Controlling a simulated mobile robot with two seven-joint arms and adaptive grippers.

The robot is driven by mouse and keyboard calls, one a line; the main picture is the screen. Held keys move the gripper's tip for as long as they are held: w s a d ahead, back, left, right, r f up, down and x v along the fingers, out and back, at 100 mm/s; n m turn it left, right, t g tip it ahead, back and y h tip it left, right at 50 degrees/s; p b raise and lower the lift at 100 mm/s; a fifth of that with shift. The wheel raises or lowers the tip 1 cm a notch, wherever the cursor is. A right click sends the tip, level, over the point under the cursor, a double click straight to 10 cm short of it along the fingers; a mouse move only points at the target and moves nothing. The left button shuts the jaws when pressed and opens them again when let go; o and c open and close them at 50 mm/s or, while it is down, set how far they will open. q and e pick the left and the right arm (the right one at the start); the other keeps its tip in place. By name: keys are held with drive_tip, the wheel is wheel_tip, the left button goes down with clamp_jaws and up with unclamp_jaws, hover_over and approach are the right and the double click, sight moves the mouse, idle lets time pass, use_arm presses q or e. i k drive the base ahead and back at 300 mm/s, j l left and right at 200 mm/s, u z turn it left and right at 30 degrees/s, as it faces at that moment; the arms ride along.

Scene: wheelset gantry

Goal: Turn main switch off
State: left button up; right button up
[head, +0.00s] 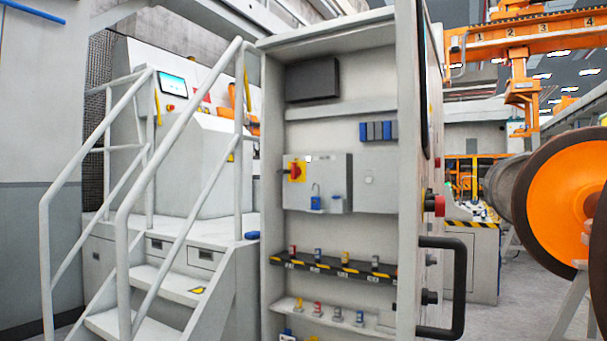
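The main switch (295,171) is a red rotary knob on a yellow plate, at the left of a grey box (333,182) inside the tall open grey cabinet (406,200). The knob's exact angle is too small to tell. A blue padlock (316,199) is at the lower part of the box, right of and below the switch. Neither of my grippers shows in the head view, and nothing touches the switch.
Metal stairs with white handrails (141,190) stand left of the cabinet. A black handle (460,290) and a red button (438,206) stick out at its right side. An orange wheel (566,185) is at the right. Shelves below the switch hold several small coloured items.

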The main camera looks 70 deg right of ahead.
sight(295, 172)
drive_tip(key=i+z, duration=0.85)
drive_tip(key=i+j+z, duration=0.25)
drive_tip(key=z, duration=0.15)
drive_tip(key=i+j+z, duration=0.1)
drive_tip(key=i+z, duration=0.15)
drive_tip(key=z, duration=0.2)
drive_tip(key=i+j+z, duration=0.15)
drive_tip(key=z, duration=0.25)
drive_tip(key=i+j+z, duration=0.3)
drive_tip(key=z, duration=0.15)
drive_tip(key=i+j+z, duration=0.2)
drive_tip(key=i+l, duration=0.05)
